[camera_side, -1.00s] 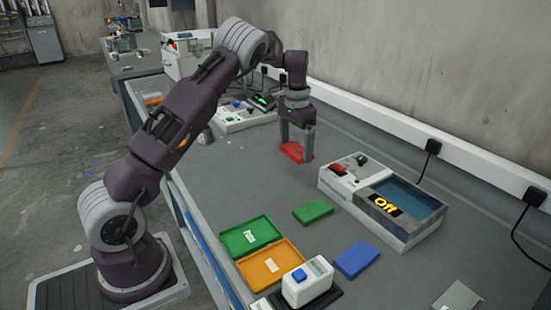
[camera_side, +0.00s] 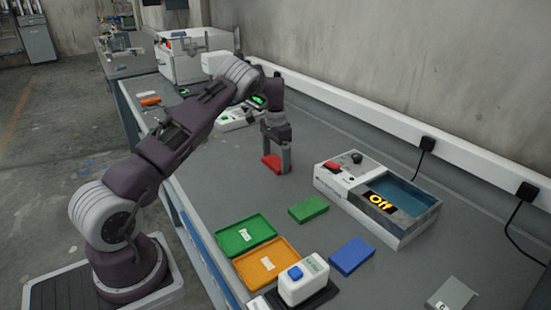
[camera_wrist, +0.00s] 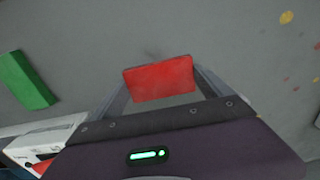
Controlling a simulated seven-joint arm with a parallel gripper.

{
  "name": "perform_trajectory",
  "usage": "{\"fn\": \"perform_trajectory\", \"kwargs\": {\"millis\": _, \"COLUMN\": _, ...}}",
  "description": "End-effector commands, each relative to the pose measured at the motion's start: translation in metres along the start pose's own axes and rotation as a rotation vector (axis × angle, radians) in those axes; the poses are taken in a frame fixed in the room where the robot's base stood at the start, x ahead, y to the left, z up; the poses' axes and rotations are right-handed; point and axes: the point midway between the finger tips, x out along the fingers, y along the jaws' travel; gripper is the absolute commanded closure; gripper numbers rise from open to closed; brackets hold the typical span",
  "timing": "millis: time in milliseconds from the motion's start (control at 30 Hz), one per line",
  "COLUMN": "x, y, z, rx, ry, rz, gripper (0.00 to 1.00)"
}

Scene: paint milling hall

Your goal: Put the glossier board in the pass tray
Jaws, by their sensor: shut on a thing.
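My gripper (camera_side: 275,160) is shut on a red board (camera_side: 271,163), low over the far part of the bench; I cannot tell if it touches the surface. In the wrist view the red board (camera_wrist: 159,78) sits between the two fingers. A green board (camera_side: 308,208) and a blue board (camera_side: 351,256) lie flat on the bench to the right. The green board also shows in the wrist view (camera_wrist: 25,79). A green tray (camera_side: 262,234) and an orange tray (camera_side: 285,258) stand side by side near the front edge. Their white labels are too small to read.
A white meter with a blue button (camera_side: 303,283) stands right of the orange tray. A boxy machine (camera_side: 398,234) showing "Off" stands at the right. A grey block (camera_side: 452,296) lies front right. Equipment crowds the far end; the bench between gripper and trays is clear.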

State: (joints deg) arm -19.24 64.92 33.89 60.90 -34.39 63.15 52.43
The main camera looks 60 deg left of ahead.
Motion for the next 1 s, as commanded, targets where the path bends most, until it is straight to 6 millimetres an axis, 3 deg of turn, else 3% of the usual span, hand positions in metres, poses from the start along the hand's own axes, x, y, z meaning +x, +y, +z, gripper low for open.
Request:
{"fn": "perform_trajectory", "kwargs": {"millis": 167, "x": 0.003, "y": 0.0, "z": 0.0, "rx": 0.0, "ry": 0.0, "rz": 0.0, "gripper": 0.57}}
{"fn": "perform_trajectory", "kwargs": {"millis": 200, "x": 0.003, "y": 0.0, "z": 0.0, "rx": 0.0, "ry": 0.001, "rz": 0.0, "gripper": 0.04}}
{"fn": "perform_trajectory", "kwargs": {"millis": 233, "x": 0.003, "y": 0.0, "z": 0.0, "rx": 0.0, "ry": 0.0, "rz": 0.0, "gripper": 0.0}}
{"fn": "perform_trajectory", "kwargs": {"millis": 533, "x": -0.006, "y": 0.0, "z": -0.001, "rx": 0.0, "ry": 0.002, "rz": 0.0, "gripper": 0.0}}
{"fn": "perform_trajectory", "kwargs": {"millis": 800, "x": -0.077, "y": -0.001, "z": -0.001, "rx": 0.001, "ry": 0.004, "rz": -0.002, "gripper": 0.0}}
{"fn": "perform_trajectory", "kwargs": {"millis": 1000, "x": -0.113, "y": 0.0, "z": -0.001, "rx": 0.0, "ry": 0.002, "rz": -0.001, "gripper": 0.0}}
